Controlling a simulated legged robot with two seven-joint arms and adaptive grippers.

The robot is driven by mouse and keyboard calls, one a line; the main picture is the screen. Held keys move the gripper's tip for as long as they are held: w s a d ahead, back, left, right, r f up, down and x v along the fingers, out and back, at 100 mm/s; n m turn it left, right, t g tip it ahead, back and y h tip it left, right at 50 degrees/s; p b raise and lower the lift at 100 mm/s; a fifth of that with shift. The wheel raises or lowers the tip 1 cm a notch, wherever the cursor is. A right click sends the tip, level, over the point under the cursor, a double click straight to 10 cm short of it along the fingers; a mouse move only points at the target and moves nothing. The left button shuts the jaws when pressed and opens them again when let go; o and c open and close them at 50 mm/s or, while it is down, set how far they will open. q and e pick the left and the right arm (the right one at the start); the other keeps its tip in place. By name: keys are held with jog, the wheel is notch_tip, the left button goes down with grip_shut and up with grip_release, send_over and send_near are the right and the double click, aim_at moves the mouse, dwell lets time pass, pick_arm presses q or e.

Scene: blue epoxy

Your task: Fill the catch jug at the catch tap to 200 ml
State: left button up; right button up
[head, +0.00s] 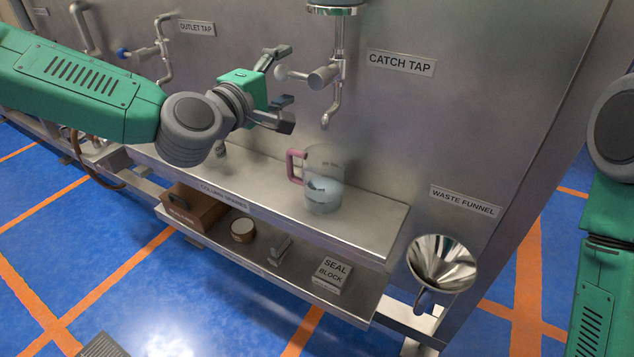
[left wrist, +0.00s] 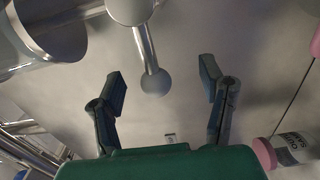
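The catch jug (head: 326,168) is clear with a pink handle and stands upright on the upper steel shelf, below the spout of the catch tap (head: 324,77). Its lower part looks pale blue; I cannot read the level against its marks. No stream shows between spout and jug. My left gripper (head: 284,76) is open beside the tap's round lever knob (head: 281,72). In the left wrist view the knob (left wrist: 155,82) appears between the two spread fingers of the gripper (left wrist: 163,85), with gaps on both sides. My right gripper is out of view.
The waste funnel (head: 442,262) sits to the right of the shelf. The lower shelf holds a seal block (head: 333,273), a round tin (head: 242,230) and a brown box (head: 192,207). The outlet tap (head: 160,50) is at the left. My right arm hangs at the right edge.

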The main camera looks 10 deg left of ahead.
pick_arm(q)
jog(key=shift+o, duration=0.2)
jog(key=shift+a+r, duration=0.15)
jog(key=shift+a, duration=0.1)
jog(key=v, duration=0.7)
jog(key=shift+w+d, duration=0.1)
notch_tip(320, 180, up, 10)
dwell(0.5)
